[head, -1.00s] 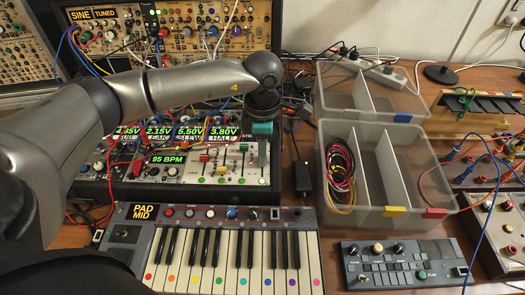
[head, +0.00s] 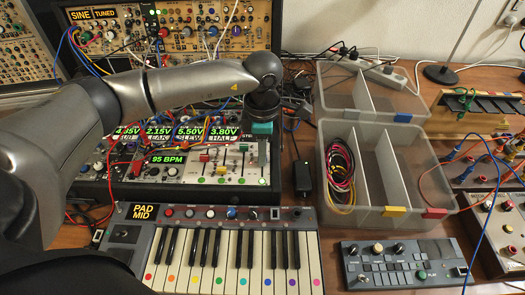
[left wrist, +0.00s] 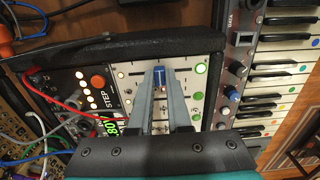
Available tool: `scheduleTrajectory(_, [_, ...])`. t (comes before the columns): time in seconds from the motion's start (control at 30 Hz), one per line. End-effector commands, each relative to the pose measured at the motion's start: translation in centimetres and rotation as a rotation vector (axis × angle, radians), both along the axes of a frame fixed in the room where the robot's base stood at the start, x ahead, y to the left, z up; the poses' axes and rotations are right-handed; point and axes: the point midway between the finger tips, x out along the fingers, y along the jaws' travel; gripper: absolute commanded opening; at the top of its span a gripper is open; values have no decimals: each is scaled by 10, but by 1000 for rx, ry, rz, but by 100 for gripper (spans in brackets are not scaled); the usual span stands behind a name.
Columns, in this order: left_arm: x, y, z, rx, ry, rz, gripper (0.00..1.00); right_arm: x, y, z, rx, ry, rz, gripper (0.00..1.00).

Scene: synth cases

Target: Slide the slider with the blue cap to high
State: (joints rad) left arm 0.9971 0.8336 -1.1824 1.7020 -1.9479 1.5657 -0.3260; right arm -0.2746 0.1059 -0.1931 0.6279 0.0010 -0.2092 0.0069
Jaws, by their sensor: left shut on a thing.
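The slider's blue cap (left wrist: 159,75) shows in the left wrist view, between the tips of two grey fingers. My left gripper (left wrist: 161,88) is shut on this cap, over the slider panel (left wrist: 190,50). In the head view my left gripper (head: 262,145) comes down at the right end of the panel (head: 230,170) and hides the blue cap there. The rightmost display (head: 223,133) above the sliders reads 3.80V HALF. My right gripper is not in view.
A red slider cap (head: 205,157) is further left on the panel. A keyboard (head: 220,250) lies in front. A clear divided bin (head: 385,190) stands to the right. Red and black cables (head: 118,150) cross the panel's left part.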

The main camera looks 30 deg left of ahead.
Motion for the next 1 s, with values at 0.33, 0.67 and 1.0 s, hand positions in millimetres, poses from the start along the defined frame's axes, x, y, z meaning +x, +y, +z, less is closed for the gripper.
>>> scheduleTrajectory(0.33, [16, 7, -1, 2, -5, 5, 0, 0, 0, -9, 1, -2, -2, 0])
scheduleTrajectory(0.67, [37, 18, 1, 1, -4, 1, 0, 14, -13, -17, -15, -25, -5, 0])
scheduleTrajectory(1.0, [37, 18, 2, 2, -8, 2, 27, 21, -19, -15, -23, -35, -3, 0])
